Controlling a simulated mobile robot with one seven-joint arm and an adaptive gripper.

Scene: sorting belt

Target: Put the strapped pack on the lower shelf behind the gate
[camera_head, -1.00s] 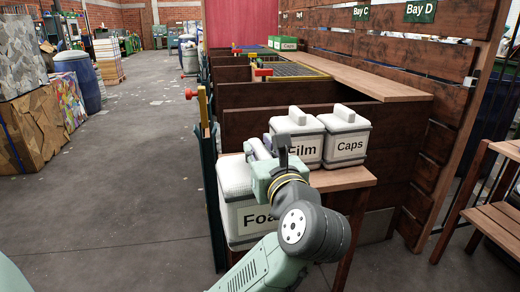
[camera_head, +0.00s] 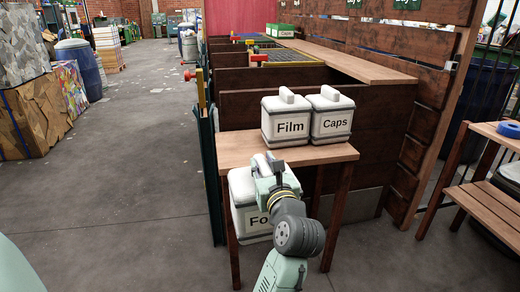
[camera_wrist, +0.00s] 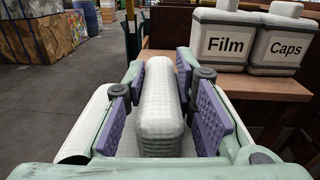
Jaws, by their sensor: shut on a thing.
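The pack in my gripper (camera_head: 272,180) is a white box with a grey band and a label reading "Fo…" (camera_head: 239,215); the rest of the label is hidden by my arm. In the wrist view the white handle (camera_wrist: 160,110) stands between the purple pads of my gripper (camera_wrist: 160,70). The pack hangs at the table's front left corner, below the top; I cannot tell whether it touches the table. A slatted lower shelf (camera_head: 485,208) shows at the right, with dark upright bars (camera_head: 437,195) beside it. I cannot tell whether these bars are the gate.
A wooden table (camera_head: 235,150) bears the Film box (camera_head: 286,120) and the Caps box (camera_head: 332,116). Behind it are dark wooden stalls (camera_head: 375,150). A green panel with a yellow post (camera_head: 201,88) stands left. Open floor (camera_head: 120,190) lies left.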

